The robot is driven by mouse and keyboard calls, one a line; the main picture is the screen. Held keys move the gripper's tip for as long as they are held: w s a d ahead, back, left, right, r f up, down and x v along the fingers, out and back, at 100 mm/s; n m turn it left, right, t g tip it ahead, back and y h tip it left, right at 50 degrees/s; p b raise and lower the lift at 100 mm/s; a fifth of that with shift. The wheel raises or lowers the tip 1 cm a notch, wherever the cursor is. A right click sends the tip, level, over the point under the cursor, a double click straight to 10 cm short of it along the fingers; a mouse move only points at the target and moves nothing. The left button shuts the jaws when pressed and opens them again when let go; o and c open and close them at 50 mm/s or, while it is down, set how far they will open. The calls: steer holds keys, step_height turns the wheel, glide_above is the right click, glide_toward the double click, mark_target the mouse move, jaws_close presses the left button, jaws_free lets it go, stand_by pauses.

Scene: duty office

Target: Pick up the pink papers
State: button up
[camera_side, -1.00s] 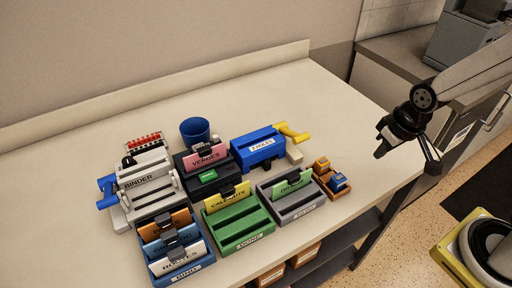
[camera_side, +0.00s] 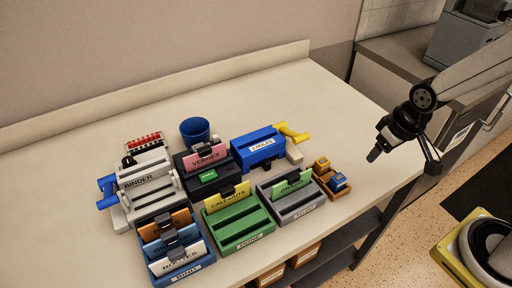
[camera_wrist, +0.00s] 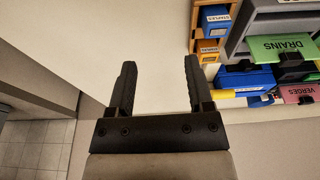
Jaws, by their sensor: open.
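The pink papers (camera_side: 206,157), labelled VERGES, stand upright in a dark machine (camera_side: 222,181) with a green display, a black clip at their top edge. They also show at the right edge of the wrist view (camera_wrist: 299,93). My gripper (camera_side: 378,152) is out over the table's right edge, well apart from the papers. In the wrist view its two black fingers (camera_wrist: 158,82) are spread with nothing between them.
Around the papers stand a blue cup (camera_side: 195,129), a blue hole punch (camera_side: 258,147) with a yellow handle, a binder machine (camera_side: 146,184), a green tray (camera_side: 240,234) with yellow papers, a grey tray (camera_side: 290,207) with green papers, and a blue tray (camera_side: 177,278). The back right tabletop is clear.

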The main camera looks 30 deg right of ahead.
steer(key=n+g+y, duration=0.2)
steer(key=n+y, duration=0.1)
steer(key=n, duration=1)
glide_toward(205, 148)
steer(key=d+f, duration=0.1)
steer(key=d, duration=0.1)
steer(key=d+f, duration=0.2)
steer(key=d, duration=0.1)
steer(key=d+f, duration=0.1)
steer(key=d, duration=0.2)
steer(key=shift+s+f, duration=0.15)
steer(key=shift+s, duration=0.25)
steer(key=a+n, duration=0.1)
steer(key=a, duration=0.1)
steer(key=w+a+n, duration=0.1)
steer(key=a+n, duration=0.1)
steer(key=a, duration=0.1)
steer(key=a+n, duration=0.1)
steer(key=a, duration=0.1)
steer(key=shift+w+a, duration=0.25)
steer(key=shift+a, duration=0.1)
steer(key=shift+a+n+g, duration=0.3)
steer(key=shift+a+n, duration=0.2)
steer(key=shift+a, duration=0.15)
steer(key=shift+x, duration=3.9)
steer(key=shift+s+a, duration=0.1)
steer(key=shift+a, duration=0.05)
